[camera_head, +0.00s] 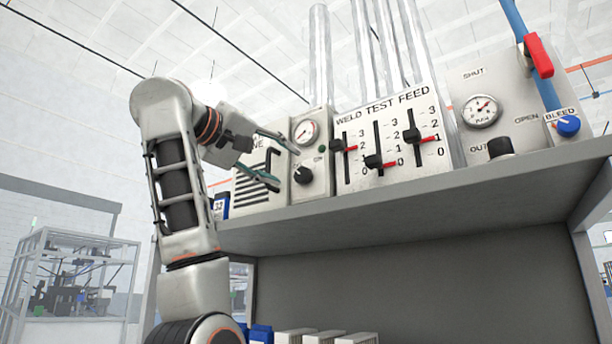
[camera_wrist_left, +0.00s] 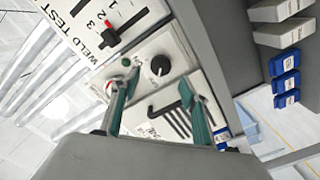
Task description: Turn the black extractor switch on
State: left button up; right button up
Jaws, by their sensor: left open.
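The black extractor switch (camera_head: 303,175) is a round knob with a pale pointer mark, on a light panel below a small gauge (camera_head: 304,132) and a small green lamp (camera_head: 322,148). The knob (camera_wrist_left: 160,66) also shows in the left wrist view, beyond the fingertips and between their lines. My left gripper (camera_head: 286,167) is open and empty, its green-grey fingers pointing toward the panel just left of the knob. In the left wrist view the open gripper (camera_wrist_left: 156,80) has one finger on each side, apart from the knob. My right gripper is not in view.
To the right stands the weld test feed panel (camera_head: 438,160) with three sliders. Farther right are a pressure gauge (camera_head: 482,111), a red lever (camera_head: 538,56) and a blue bleed knob (camera_head: 568,126). The grey shelf (camera_head: 400,213) runs beneath the panels. A slotted panel (camera_head: 250,197) stands left.

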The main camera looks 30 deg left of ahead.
aim_at(300, 174)
pick_arm(q)
jog(key=w+p, duration=0.2)
jog(key=w, duration=0.4)
jog(key=shift+d, duration=0.15)
jog(key=shift+w+f+p, duration=0.1)
jog(key=shift+w+p, duration=0.2)
jog(key=shift+w, duration=0.1)
jog(key=shift+c, duration=0.5)
jog(key=shift+d, duration=0.1)
jog(key=c, duration=1)
